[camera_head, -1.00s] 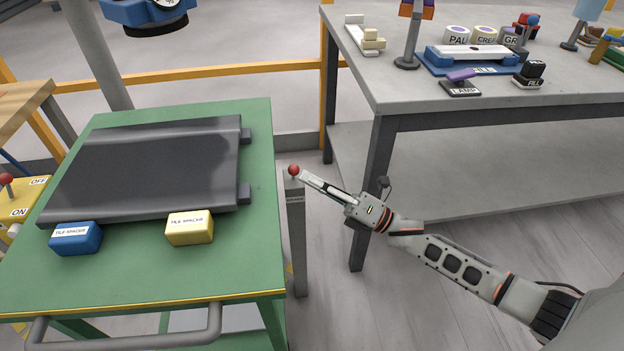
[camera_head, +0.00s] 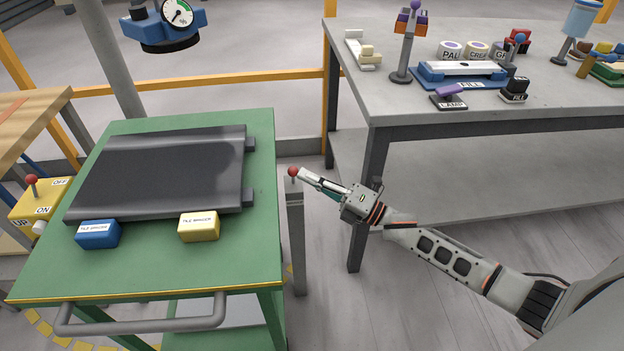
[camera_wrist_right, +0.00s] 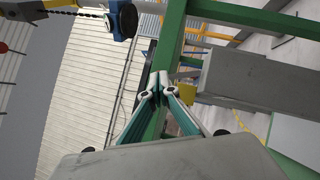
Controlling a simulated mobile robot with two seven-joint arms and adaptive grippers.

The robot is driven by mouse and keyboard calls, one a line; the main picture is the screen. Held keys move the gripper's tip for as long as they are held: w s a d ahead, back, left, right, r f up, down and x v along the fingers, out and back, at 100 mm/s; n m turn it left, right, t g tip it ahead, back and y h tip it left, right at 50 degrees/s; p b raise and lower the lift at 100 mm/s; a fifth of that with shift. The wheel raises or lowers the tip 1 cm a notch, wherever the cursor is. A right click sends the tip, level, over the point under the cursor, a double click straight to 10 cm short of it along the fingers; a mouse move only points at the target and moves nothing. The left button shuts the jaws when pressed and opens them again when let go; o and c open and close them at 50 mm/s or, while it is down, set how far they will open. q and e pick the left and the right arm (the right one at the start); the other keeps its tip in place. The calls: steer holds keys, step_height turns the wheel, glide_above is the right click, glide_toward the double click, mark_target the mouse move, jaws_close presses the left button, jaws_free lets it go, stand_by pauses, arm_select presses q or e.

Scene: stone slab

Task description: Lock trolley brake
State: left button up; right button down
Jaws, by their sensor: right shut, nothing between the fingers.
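The green trolley (camera_head: 180,270) stands at left with a dark stone slab (camera_head: 160,170) on top. A red-knobbed lever (camera_head: 293,172) stands at its right side, above a grey upright post (camera_head: 296,235). My right gripper (camera_head: 303,175) is shut and empty, its tips just right of the red knob; I cannot tell whether they touch it. In the wrist view, the shut fingertips (camera_wrist_right: 160,78) are in front of a green trolley beam (camera_wrist_right: 172,40), and the red knob cannot be made out there. My left gripper is not in view.
A blue tile spacer box (camera_head: 98,235) and a yellow one (camera_head: 199,227) lie on the trolley. A yellow switch box (camera_head: 38,203) with another red-knobbed lever is at far left. A grey workbench (camera_head: 400,100) stands behind my right arm. Open floor lies below the arm.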

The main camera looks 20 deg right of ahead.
arm_select(q)
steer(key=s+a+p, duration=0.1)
steer(key=p, duration=0.2)
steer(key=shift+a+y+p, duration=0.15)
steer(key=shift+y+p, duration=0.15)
steer(key=shift+p, duration=0.05)
arm_select(e)
steer(key=w+m, duration=0.1)
steer(key=w+d+r+m+g+h, duration=0.1)
steer(key=w, duration=0.1)
steer(key=w+m+h, duration=0.1)
steer(key=m, duration=0.1)
steer(key=shift+w+d+r, duration=0.15)
steer(key=shift+w+r, duration=0.05)
steer(key=shift+w, duration=0.15)
steer(key=shift+s, duration=0.1)
steer(key=v, duration=1.1)
steer(key=shift+s+d+r, duration=0.2)
steer(key=shift+s+d, duration=0.1)
steer(key=shift+d, duration=0.05)
